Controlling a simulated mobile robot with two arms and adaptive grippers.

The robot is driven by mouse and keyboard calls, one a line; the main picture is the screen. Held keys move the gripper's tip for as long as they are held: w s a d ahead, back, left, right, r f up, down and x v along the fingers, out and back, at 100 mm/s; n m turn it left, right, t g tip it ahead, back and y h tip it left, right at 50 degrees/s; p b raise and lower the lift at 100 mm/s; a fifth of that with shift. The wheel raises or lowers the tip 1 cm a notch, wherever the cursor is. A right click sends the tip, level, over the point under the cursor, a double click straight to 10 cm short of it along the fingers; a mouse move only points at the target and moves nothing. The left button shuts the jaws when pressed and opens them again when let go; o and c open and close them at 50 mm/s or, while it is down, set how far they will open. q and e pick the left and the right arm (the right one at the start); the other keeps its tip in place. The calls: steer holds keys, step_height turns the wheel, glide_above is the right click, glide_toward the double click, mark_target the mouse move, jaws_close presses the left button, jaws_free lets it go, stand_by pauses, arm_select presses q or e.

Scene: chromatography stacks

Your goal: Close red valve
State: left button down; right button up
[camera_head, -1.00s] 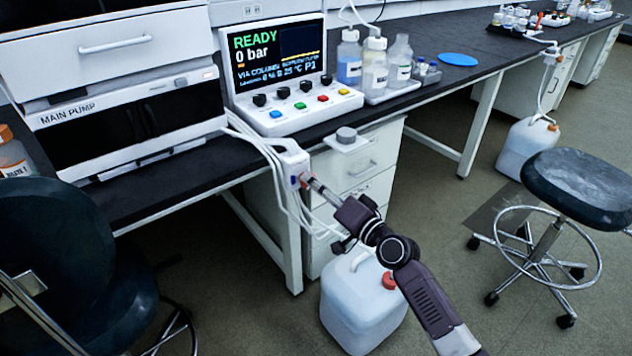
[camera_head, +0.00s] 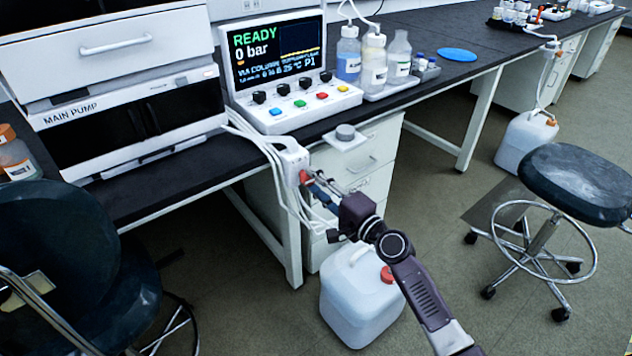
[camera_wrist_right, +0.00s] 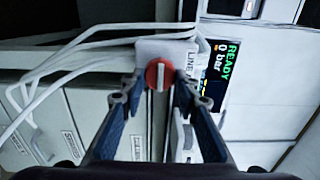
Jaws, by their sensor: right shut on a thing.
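The red valve (camera_head: 304,178) is a small round red knob on a white block (camera_head: 291,158) at the front edge of the bench. In the right wrist view the red knob (camera_wrist_right: 153,74) faces me with a white bar running up and down the picture. The block carries a label reading "LINE", partly cut by a finger. My right gripper (camera_head: 313,181) reaches the knob from the front. Its blue-grey fingers lie on either side of the knob, shut on it. My left gripper is not in view.
White tubes (camera_head: 274,160) hang beside the valve block. A small white shelf (camera_head: 346,141) with a grey cap juts out to its right. A white canister (camera_head: 357,302) stands on the floor below my right arm. A dark chair (camera_head: 70,265) is at left, a stool (camera_head: 578,184) at right.

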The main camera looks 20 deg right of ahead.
stand_by(0.4)
steer(key=o, duration=1.1)
steer(key=shift+d, duration=0.1)
steer(key=v, duration=1.2)
